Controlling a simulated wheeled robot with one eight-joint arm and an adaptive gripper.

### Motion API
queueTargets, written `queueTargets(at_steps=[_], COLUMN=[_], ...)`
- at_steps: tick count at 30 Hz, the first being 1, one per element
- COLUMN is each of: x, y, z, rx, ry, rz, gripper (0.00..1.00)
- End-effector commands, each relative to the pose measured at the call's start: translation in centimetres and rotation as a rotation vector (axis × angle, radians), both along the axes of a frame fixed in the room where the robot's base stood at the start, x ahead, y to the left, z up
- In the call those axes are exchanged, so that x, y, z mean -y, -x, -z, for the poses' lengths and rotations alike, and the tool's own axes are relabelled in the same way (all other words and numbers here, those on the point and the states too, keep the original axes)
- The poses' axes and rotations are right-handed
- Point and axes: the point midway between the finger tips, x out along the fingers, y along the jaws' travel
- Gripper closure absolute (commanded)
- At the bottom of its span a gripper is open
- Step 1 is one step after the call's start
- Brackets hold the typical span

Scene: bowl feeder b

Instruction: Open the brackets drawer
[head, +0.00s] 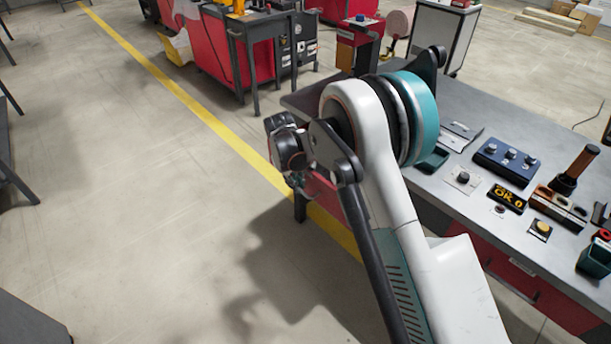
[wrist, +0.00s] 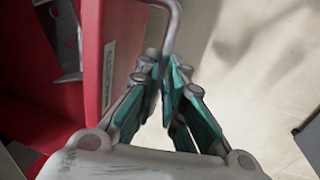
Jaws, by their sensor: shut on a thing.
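My gripper (wrist: 166,68) is shut on the grey bar handle (wrist: 174,18) of a red drawer. The drawer front (wrist: 112,55) is red with a pale label and stands upright left of my fingers in the wrist view. Behind the front, the drawer stands open and a grey metal bracket with holes (wrist: 66,38) shows inside. In the head view a bit of the red drawer (head: 322,192) shows below the workbench's left end, mostly hidden by my arm. My fingertips and the handle cannot be made out there.
The grey workbench (head: 465,212) carries a blue box with knobs (head: 506,160), an "OK 0" display (head: 507,198), a yellow button (head: 540,229) and small trays. Open floor with a yellow line (head: 205,112) lies left. A red cabinet (head: 222,52) stands behind.

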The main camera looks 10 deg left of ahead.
Motion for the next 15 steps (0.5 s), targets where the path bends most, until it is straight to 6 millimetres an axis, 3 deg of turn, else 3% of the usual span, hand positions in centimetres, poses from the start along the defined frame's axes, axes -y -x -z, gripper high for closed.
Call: queueTargets(at_steps=[15], x=[-0.65], y=[0.85], z=[0.02], rx=[0.0], ry=[0.001], rz=[0.001], gripper=[1.0])
